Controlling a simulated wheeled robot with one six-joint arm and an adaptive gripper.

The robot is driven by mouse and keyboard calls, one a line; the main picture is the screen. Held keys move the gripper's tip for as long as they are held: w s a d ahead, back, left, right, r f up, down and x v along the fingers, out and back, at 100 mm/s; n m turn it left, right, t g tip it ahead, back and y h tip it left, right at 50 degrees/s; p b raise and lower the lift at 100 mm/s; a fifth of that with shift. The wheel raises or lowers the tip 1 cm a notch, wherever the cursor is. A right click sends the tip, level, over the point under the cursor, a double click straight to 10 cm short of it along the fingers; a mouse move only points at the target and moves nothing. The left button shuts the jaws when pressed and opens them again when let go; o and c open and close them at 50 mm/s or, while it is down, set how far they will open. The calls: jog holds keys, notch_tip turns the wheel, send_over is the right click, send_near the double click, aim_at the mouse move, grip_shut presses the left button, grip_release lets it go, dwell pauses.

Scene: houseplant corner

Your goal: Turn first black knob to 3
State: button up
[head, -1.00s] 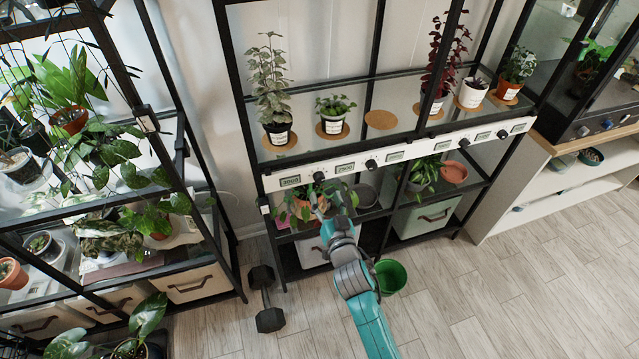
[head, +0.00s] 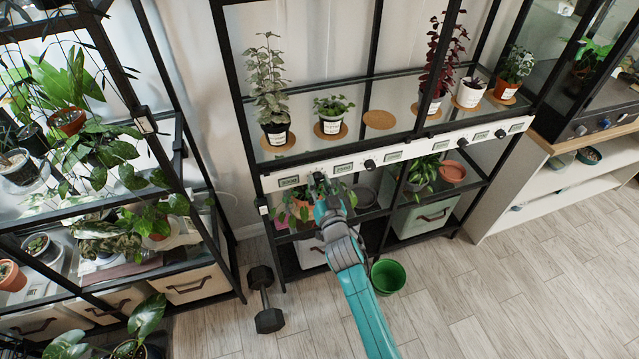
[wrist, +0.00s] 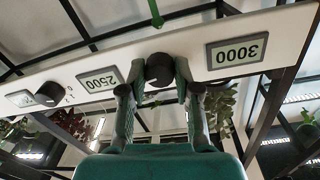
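The first black knob (wrist: 159,70) is on the white control strip, between the displays reading 3000 (wrist: 237,51) and 2500 (wrist: 100,81), which appear upside down in the wrist view. My gripper (wrist: 160,78) has its two fingers on either side of this knob. They look slightly apart from it, though contact is hard to judge. In the head view the knob (head: 318,176) sits at the left of the strip, just above my gripper (head: 321,194). The knob's pointer and setting are not readable.
Another black knob (wrist: 50,93) lies farther along the strip (head: 408,151). Potted plants stand on the glass shelf above. A hanging-leaf plant (head: 298,203) is close beside my gripper. A green bucket (head: 388,277) and a dumbbell (head: 264,297) are on the floor.

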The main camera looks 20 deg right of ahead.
grip_shut()
jog(key=shift+n, duration=0.3)
jog(key=n, duration=0.3)
jog(key=shift+n, duration=2.1)
jog(key=o, duration=0.9)
grip_release()
jog(key=shift+c, duration=0.2)
